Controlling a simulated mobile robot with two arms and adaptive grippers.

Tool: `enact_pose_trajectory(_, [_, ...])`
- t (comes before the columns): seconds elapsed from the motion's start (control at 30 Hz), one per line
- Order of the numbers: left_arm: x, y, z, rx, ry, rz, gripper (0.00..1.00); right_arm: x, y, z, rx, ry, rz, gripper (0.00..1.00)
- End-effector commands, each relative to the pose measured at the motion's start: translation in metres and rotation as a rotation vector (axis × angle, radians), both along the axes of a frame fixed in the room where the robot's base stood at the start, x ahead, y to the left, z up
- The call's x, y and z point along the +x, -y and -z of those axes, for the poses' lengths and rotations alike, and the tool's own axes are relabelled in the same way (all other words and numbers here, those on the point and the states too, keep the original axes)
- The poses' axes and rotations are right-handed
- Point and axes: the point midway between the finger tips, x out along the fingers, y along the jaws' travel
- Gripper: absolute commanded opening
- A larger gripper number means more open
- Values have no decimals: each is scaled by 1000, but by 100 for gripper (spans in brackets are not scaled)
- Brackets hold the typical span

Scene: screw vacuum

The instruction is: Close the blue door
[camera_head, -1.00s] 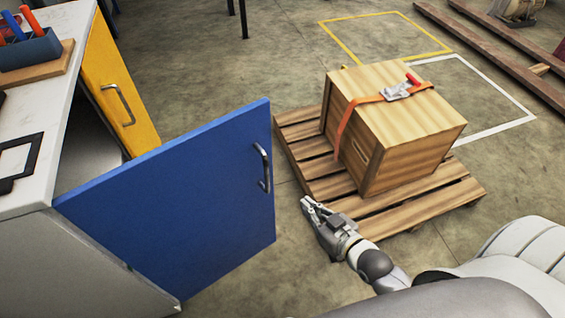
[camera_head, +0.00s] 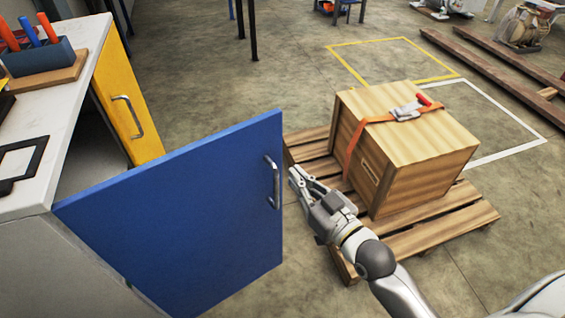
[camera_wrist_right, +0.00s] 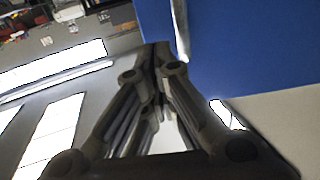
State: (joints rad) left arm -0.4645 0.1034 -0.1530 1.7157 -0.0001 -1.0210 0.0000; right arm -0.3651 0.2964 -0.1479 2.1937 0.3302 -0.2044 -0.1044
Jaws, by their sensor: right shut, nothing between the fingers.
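The blue door (camera_head: 185,215) of the cabinet stands wide open in the head view, swung out toward the right. Its metal handle (camera_head: 272,182) is near the free edge. My right gripper (camera_head: 292,174) is shut and empty, just right of the door's free edge and close to the handle side. In the right wrist view the shut fingers (camera_wrist_right: 158,62) point up the picture, with the blue door (camera_wrist_right: 250,50) and a strip of its handle (camera_wrist_right: 181,28) at the upper right. I cannot tell whether the fingers touch the door. My left gripper is not in view.
The cabinet (camera_head: 60,262) has a pale top with a tool holder (camera_head: 38,57). A yellow door (camera_head: 126,95) is beyond the blue one.

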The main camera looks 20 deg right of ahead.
Motion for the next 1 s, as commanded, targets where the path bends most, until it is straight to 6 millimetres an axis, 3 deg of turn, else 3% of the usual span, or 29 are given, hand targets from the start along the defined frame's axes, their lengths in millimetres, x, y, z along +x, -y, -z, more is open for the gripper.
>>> enact_pose_trajectory(0.2, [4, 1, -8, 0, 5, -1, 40, 36, -11, 0, 2, 3, 1, 0])
enact_pose_trajectory(0.4, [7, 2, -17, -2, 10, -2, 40, 56, -18, 0, 0, 1, 1, 0])
enact_pose_trajectory(1.0, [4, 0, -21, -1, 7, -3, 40, 64, -19, 0, -2, 1, -5, 0])
